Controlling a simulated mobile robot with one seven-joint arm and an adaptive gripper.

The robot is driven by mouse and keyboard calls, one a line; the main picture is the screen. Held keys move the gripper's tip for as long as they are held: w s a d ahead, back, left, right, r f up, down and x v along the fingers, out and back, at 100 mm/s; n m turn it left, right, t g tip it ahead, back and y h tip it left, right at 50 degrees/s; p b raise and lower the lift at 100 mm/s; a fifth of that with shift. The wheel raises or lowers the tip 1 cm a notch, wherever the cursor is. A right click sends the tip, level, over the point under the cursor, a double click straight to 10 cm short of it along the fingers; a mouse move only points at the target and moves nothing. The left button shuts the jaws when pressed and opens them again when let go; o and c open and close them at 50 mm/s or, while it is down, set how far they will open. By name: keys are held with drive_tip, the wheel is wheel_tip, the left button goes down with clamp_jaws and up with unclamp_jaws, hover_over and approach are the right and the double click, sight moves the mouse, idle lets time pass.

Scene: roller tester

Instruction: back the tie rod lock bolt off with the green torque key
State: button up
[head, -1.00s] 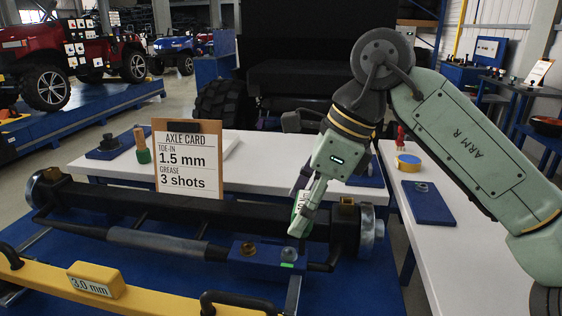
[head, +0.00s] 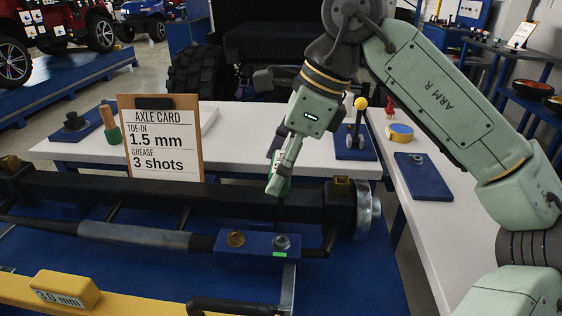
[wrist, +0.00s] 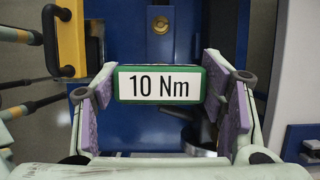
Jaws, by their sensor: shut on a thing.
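My gripper (head: 277,186) is shut on a green torque key (wrist: 160,83) with a "10 Nm" label, held between its purple pads in the wrist view. In the head view the gripper hangs above the blue block (head: 258,243) on the tie rod (head: 130,235), apart from it, with the key mostly hidden by the fingers. The block carries a grey bolt (head: 281,242) above a green mark (head: 280,254), and a brass bolt (head: 236,239) to its left. A brass bolt (wrist: 160,20) shows beyond the key in the wrist view. The key's lower end is hidden.
The black axle beam (head: 150,196) runs behind the tie rod to a metal hub (head: 370,215). An axle card (head: 163,140) stands left. A yellow bar with a "3.0 mm" block (head: 64,289) lies in front. White tables behind and right hold tools, a yellow tape roll (head: 400,132) and blue trays (head: 424,178).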

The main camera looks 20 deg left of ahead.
sight(280, 213)
drive_tip(key=shift+f+b, duration=2)
drive_tip(key=shift+f, duration=0.9)
drive_tip(key=shift+f, duration=0.25)
drive_tip(key=shift+f+b, duration=0.8)
drive_tip(key=shift+f, duration=0.1)
drive_tip(key=shift+r, duration=0.1)
drive_tip(key=shift+n+g+p, duration=0.3)
drive_tip(key=shift+n+p, duration=0.25)
drive_tip(key=shift+n, duration=0.15)
drive_tip(key=shift+n+g+h+p, duration=0.55)
drive_tip(key=shift+n+p, duration=0.2)
drive_tip(key=shift+n, duration=1.15)
